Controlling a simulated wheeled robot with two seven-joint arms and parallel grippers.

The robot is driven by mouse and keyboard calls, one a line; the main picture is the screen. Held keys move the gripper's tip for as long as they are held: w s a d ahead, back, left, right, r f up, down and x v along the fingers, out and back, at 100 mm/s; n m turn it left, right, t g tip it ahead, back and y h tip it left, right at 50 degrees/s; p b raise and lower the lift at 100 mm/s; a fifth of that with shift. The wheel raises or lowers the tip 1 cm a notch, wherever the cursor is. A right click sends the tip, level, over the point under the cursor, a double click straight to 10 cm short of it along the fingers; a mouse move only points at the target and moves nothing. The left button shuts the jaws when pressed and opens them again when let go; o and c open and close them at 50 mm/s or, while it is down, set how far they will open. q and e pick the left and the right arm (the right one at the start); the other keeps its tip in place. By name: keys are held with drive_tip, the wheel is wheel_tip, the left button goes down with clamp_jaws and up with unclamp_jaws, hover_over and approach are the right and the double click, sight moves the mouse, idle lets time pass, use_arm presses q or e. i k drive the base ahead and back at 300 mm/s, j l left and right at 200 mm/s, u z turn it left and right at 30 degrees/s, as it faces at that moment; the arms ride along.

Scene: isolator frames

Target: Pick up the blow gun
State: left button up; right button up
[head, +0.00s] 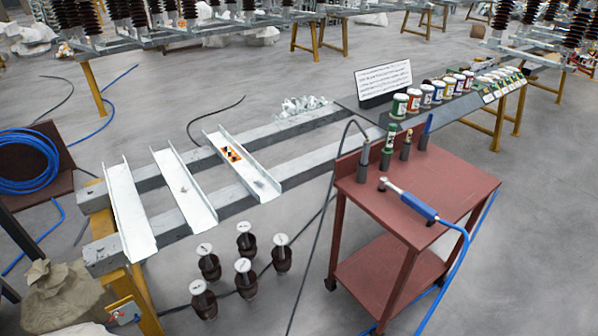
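A tool with a blue handle and a slim silver front end (418,206) lies on the top of a red cart (455,185) at the right. A blue hose (462,250) runs from its handle end over the cart's edge and down. It is the only air-hose tool lying flat there, so it looks like the blow gun, though its details are too small to be certain. Nothing covers it. Neither of my grippers is in view.
Upright tools in holders (388,145) stand along the cart's back edge, one with a black cable. White channels (185,190) lie across grey beams on the left. Several brown insulators (245,275) stand on the floor before them. A row of cans (425,95) stands behind.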

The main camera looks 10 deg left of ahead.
sight(364, 162)
drive_tip(key=i+l+u, duration=0.1)
drive_tip(key=l, duration=0.2)
drive_tip(key=i+l, duration=0.2)
drive_tip(key=i+l+u, duration=0.15)
drive_tip(key=l, duration=0.25)
drive_tip(key=i+l, duration=0.15)
drive_tip(key=l, duration=0.15)
drive_tip(key=u, duration=0.05)
